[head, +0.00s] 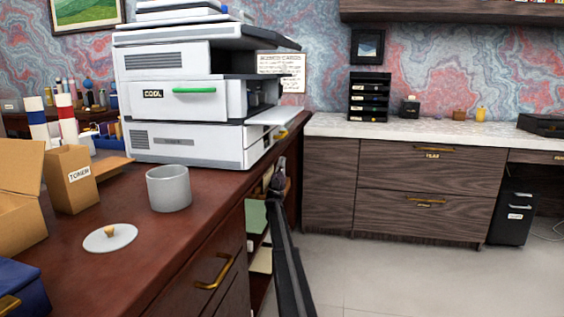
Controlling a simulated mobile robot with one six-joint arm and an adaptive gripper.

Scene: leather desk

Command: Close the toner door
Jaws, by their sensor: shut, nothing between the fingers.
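The white and grey printer (205,60) stands on the dark red wooden desk. A panel marked COOL (165,108) carries a green handle (194,90); a dark recess with parts inside shows to its right. Below is a wide white section (195,146) with a small dark label, too small to read for certain, and a yellow handle (282,134) at its right end. I cannot tell for certain which part is the toner door or how far it stands open. My gripper (280,163) is shut and empty, below and apart from the yellow handle, beside the desk's right edge.
A grey cup (168,188), a white lid (110,238) with a gold knob and an open cardboard box marked TONER (72,180) stand on the desk. Shelves with papers (257,220) show under its edge. Open floor (420,275) lies right, before wooden drawers (430,190).

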